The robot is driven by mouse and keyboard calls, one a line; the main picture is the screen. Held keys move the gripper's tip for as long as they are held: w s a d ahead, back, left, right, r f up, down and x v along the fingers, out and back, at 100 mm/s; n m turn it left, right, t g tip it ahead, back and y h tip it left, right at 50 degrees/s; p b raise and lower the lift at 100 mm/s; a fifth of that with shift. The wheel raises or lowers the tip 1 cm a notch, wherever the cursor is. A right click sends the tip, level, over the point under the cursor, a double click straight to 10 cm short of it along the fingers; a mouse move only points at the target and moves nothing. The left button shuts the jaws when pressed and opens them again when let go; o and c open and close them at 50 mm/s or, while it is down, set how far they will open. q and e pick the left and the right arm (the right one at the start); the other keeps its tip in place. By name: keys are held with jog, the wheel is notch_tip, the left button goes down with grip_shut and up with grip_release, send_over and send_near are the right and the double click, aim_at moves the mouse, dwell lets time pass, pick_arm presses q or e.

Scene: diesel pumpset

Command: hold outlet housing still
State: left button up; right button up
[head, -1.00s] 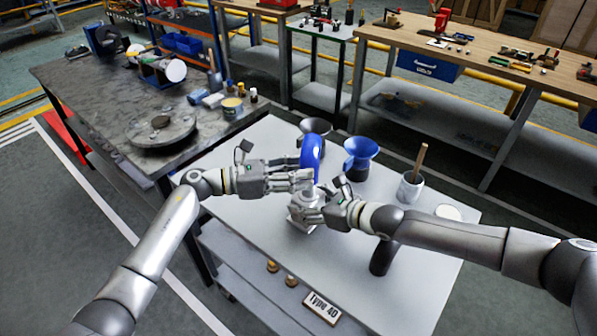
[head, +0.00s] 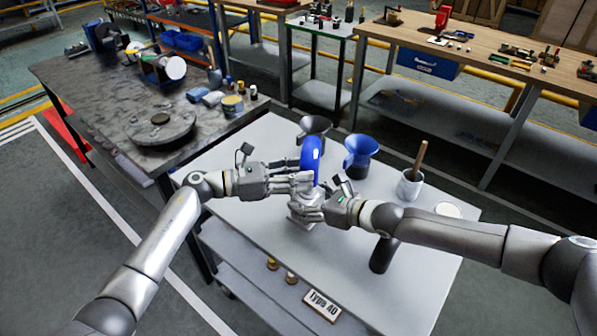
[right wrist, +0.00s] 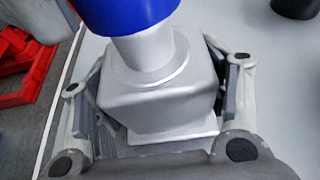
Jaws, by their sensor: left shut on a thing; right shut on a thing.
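The outlet housing (right wrist: 160,95) is a silver-grey box with a flanged base and a round collar on top. It stands upright on the white table (head: 420,270). My right gripper (head: 308,211) is shut on it, with a finger against each side in the right wrist view (right wrist: 158,105). A blue curved pipe part (head: 311,153) is above the collar, and its blue end (right wrist: 125,12) also shows in the right wrist view. My left gripper (head: 308,180) is shut on the blue part, just above my right gripper. Its fingers hide the part's lower end in the head view.
A grey cup (head: 410,184) with a wooden handle and a black cylinder (head: 383,254) are on the right. The table's right front is mostly clear.

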pick_arm(q)
jog(key=shift+f, duration=1.55)
jog(key=o, duration=1.2)
jog(key=shift+c, duration=0.2)
jog(key=shift+r, duration=0.1)
jog(key=shift+a, duration=0.1)
jog(key=v, duration=1.2)
pick_arm(e)
jog(key=o, duration=1.5)
